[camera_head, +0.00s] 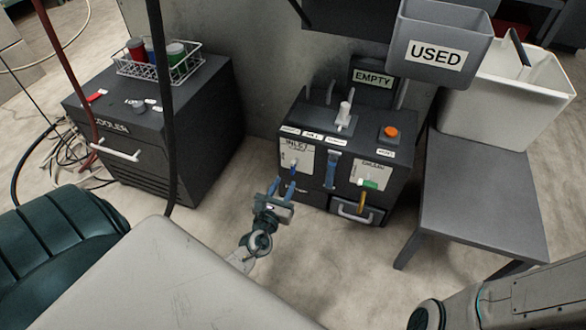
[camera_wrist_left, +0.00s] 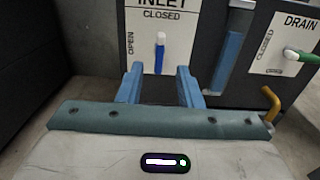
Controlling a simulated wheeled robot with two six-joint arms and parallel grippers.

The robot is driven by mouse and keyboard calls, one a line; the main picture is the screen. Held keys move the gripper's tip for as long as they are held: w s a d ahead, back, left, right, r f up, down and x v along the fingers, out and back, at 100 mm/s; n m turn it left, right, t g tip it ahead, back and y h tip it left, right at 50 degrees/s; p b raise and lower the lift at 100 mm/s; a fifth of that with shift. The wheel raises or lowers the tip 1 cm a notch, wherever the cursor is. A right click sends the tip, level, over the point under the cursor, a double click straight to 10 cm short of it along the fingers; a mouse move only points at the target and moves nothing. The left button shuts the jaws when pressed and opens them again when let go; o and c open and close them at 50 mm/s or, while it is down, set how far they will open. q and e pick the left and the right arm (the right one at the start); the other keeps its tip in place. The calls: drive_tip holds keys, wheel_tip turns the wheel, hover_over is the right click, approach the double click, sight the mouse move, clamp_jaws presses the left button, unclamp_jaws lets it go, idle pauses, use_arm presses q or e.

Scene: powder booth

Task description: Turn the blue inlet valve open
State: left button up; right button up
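The blue inlet valve (camera_head: 294,168) is on the front panel of the dark machine (camera_head: 350,150), on a white INLET plate (camera_wrist_left: 178,22). In the left wrist view the valve handle (camera_wrist_left: 160,55) is upright, its white end up toward CLOSED and its blue part down. OPEN is printed at the plate's left. My left gripper (camera_head: 282,187) is in front of the panel, just below the valve. Its two blue fingers (camera_wrist_left: 161,82) are apart, with the handle seen between and beyond their tips. I see no contact. My right gripper is not in view.
Right of the inlet are a blue upright tube (camera_wrist_left: 228,62), the green DRAIN handle (camera_wrist_left: 302,56) and a yellow spout (camera_wrist_left: 271,104). A black cooler (camera_head: 160,120) stands left. A grey table (camera_head: 480,190) with a white bin (camera_head: 505,100) stands right.

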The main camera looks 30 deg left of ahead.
sight(292, 169)
use_arm(q)
drive_tip(key=x, duration=0.8)
drive_tip(key=shift+w+a, duration=0.1)
drive_tip(key=shift+w, duration=0.15)
clamp_jaws()
